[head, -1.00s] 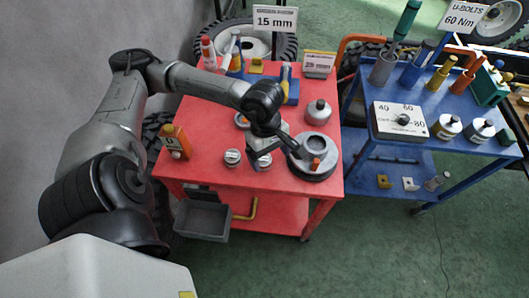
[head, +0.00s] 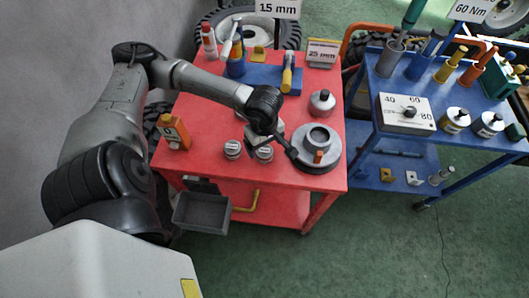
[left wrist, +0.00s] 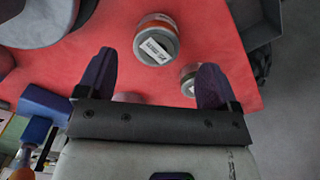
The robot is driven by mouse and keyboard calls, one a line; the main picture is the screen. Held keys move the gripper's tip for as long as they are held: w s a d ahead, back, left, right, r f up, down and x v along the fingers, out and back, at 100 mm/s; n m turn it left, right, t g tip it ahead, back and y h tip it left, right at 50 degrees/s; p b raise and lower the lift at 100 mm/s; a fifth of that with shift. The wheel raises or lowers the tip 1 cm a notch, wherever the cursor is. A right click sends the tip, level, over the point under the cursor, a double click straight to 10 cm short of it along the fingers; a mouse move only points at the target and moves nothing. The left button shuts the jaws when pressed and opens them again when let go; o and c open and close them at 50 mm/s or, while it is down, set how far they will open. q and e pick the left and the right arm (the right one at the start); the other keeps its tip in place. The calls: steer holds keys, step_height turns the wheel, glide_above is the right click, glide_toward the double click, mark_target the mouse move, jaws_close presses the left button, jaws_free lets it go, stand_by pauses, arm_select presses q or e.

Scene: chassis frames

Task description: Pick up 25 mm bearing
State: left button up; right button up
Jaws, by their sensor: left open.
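Two short grey cylinders with white labelled tops, (head: 232,149) and (head: 264,154), stand near the front of the red cart top; I cannot read their labels, so I cannot tell which is the 25 mm bearing. My left gripper (head: 277,132) is above and just behind the right one, partly hidden by my wrist. In the left wrist view the gripper (left wrist: 156,78) is open and empty. One labelled cylinder (left wrist: 157,42) shows beyond the gap between its fingers, and another (left wrist: 188,78) is partly hidden by the right-hand finger. My right gripper is not in view.
A round grey fixture (head: 319,160) stands right of the gripper, with a dark-topped jar (head: 322,102) behind it. An orange box (head: 176,133) stands at left. A grey bin (head: 202,212) hangs in front.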

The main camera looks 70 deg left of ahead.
mark_target(265, 150)
arm_select(q)
step_height(265, 150, down, 5)
steer(key=shift+w+a+f+b, duration=0.1)
steer(key=shift+w+a+b, duration=0.05)
steer(key=shift+b, duration=0.45)
steer(key=c, duration=1.3)
steer(key=shift+r, duration=0.2)
